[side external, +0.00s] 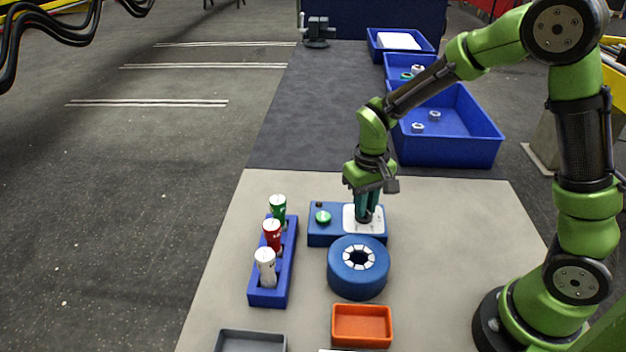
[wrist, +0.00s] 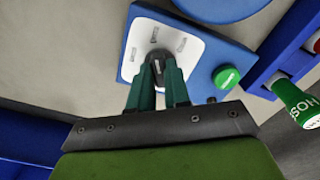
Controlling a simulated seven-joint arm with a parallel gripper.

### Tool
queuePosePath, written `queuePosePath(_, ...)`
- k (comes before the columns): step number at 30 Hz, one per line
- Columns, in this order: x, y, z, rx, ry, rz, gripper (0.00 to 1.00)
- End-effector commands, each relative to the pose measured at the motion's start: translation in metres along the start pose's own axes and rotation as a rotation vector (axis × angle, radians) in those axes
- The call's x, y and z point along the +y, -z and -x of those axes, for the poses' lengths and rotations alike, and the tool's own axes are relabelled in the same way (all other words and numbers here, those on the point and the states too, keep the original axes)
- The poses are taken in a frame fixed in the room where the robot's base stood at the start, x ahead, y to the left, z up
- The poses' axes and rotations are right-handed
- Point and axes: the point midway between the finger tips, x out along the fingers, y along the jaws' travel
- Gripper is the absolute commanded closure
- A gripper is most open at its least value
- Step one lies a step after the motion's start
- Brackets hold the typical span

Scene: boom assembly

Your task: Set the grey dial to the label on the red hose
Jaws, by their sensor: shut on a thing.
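The grey dial (wrist: 157,72) sits on a white plate (wrist: 196,48) with several small printed labels around it, too small to read. The plate is on a blue box (side external: 347,239) with a green button (side external: 323,217). My gripper (side external: 365,214) points down onto the plate and is shut on the dial; its teal fingers (wrist: 158,68) hide part of the dial. The red hose (side external: 272,235) stands upright in the middle of a blue rack (side external: 285,283), between a green hose (side external: 278,210) and a white hose (side external: 265,267). The label on the red hose is not readable.
A blue round part (side external: 342,276) with a white-segmented centre sits in front of the box. An orange tray (side external: 362,342) and a grey tray (side external: 251,333) lie nearer the front. Blue bins (side external: 453,151) stand behind. The right of the light table is clear.

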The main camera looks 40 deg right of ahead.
Motion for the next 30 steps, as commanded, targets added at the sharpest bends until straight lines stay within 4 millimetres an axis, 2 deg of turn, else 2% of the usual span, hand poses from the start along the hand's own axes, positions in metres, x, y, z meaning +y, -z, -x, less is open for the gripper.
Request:
queuePosePath(12,0.000,0.000,0.001,-0.001,0.001,-0.008,1.00)
queuePosePath(13,0.000,0.000,0.001,-0.001,0.001,-0.008,0.79)
queuePosePath(17,0.000,0.000,0.001,-0.001,0.001,-0.007,0.59)
queuePosePath(26,0.000,0.000,0.001,0.000,0.000,-0.006,0.57)
queuePosePath(30,-0.001,0.001,0.013,0.003,0.002,-0.006,0.57)
